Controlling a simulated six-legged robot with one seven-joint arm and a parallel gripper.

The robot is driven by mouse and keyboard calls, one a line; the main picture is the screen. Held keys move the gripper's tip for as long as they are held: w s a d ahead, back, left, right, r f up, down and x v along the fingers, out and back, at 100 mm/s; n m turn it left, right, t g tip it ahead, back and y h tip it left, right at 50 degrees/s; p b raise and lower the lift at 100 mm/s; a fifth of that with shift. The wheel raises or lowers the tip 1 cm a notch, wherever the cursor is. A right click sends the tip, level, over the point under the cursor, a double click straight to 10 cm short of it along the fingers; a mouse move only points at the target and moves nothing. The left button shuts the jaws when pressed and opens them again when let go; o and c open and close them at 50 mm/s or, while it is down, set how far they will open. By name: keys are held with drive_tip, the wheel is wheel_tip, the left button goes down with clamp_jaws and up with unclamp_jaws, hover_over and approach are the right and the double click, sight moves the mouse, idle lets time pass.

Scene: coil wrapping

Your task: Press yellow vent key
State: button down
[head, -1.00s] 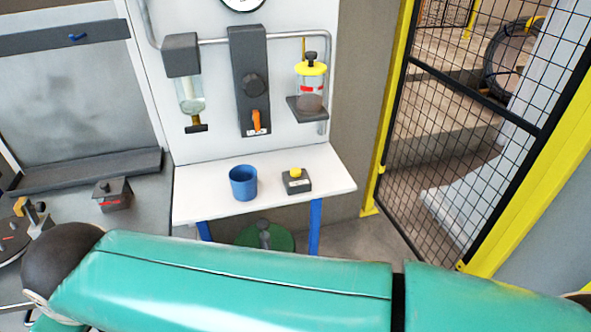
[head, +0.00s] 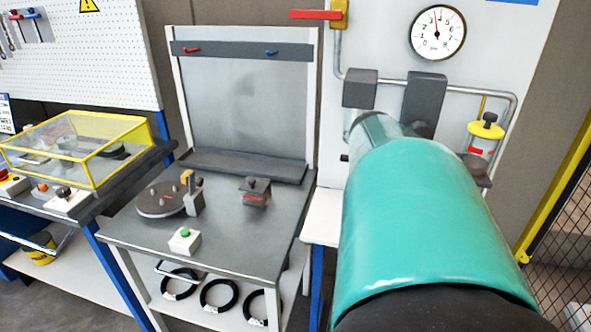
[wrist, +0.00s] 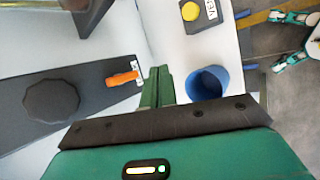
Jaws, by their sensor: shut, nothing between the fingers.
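The yellow vent key (wrist: 190,11) is a round button on a dark box (wrist: 203,14) with a white label, at the top of the wrist view. The box sits on a white shelf (wrist: 222,45). My gripper (wrist: 158,70) is shut and empty, with its green fingers side by side. In the wrist view the fingertips show below and left of the key, apart from it. In the head view my green arm hides the key and the gripper.
A blue cup (wrist: 207,83) stands on the shelf beside my fingers. An orange lever (wrist: 124,78) on a dark panel (wrist: 70,98) is left of them. A grey bench (head: 225,235) and a yellow-framed fence (head: 560,190) flank the station.

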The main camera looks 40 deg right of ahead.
drive_tip(key=s+d+r+g, duration=0.1)
drive_tip(key=s+d+g, duration=0.1)
drive_tip(key=s, duration=0.5)
drive_tip(key=shift+d+r+n, duration=0.25)
drive_tip(key=shift+d+n, duration=0.05)
drive_tip(key=shift+d, duration=0.6)
drive_tip(key=shift+f, duration=0.1)
drive_tip(key=shift+f, duration=4.35)
drive_tip(key=shift+f, duration=0.1)
drive_tip(key=shift+f, duration=0.3)
drive_tip(key=shift+f, duration=0.5)
drive_tip(key=shift+r, duration=0.95)
